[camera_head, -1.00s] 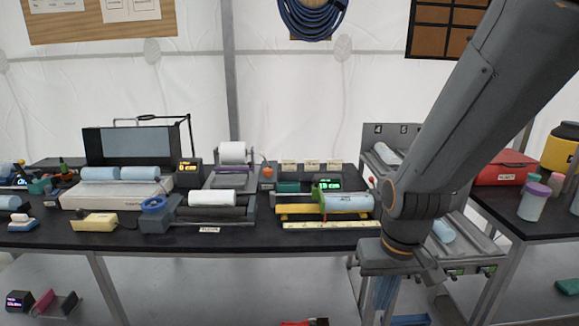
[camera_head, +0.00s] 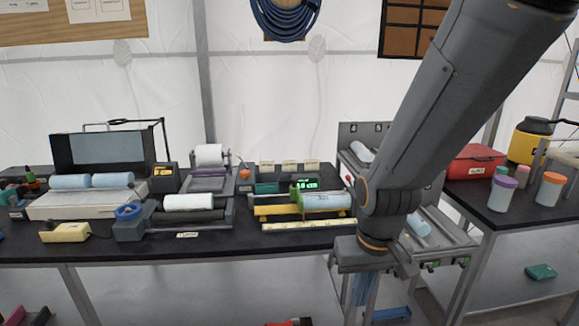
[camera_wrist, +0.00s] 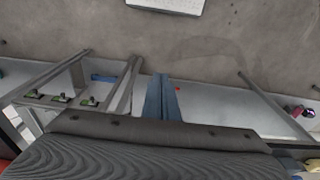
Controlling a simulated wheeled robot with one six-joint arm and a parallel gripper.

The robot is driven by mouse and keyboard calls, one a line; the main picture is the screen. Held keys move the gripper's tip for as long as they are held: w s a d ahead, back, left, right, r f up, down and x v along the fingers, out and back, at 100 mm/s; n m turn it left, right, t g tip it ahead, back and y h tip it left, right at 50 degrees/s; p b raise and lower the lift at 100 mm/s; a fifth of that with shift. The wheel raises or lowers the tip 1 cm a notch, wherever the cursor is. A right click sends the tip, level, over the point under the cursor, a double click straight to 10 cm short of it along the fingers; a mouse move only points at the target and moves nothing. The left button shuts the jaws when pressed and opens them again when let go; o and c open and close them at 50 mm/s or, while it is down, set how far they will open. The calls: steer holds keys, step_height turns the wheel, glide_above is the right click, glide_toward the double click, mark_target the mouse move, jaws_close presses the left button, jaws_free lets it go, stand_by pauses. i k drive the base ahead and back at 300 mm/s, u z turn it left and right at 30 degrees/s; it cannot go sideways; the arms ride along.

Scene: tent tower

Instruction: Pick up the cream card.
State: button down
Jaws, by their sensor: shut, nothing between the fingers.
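Several small cream cards stand in a row at the back of the black bench in the head view, among them a left one (camera_head: 267,167), a middle one (camera_head: 290,166) and a right one (camera_head: 312,165). I cannot tell which is the task's card. My gripper (camera_head: 362,289) points down in front of the bench's front edge, to the right of and below the cards, and touches none of them. In the wrist view my gripper's blue-grey fingers (camera_wrist: 162,88) are together and empty above the floor. No cream card can be made out there.
A yellow device with a blue roll (camera_head: 326,201) and a cream ruler strip (camera_head: 309,225) lie in front of the cards. A grey sloped rack (camera_head: 446,245) stands beside my arm. A red case (camera_head: 474,162) and jars (camera_head: 502,194) are on the right table.

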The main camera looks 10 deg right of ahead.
mark_target(264, 165)
steer(key=u, duration=0.65)
steer(key=k, duration=0.85)
steer(key=u, duration=0.7)
steer(key=k, duration=0.3)
steer(key=u, duration=0.35)
steer(key=i, duration=1.65)
steer(key=z, duration=1.1)
steer(key=i, duration=0.85)
steer(key=z, duration=1.75)
steer(key=i, duration=0.95)
steer(key=z, duration=0.2)
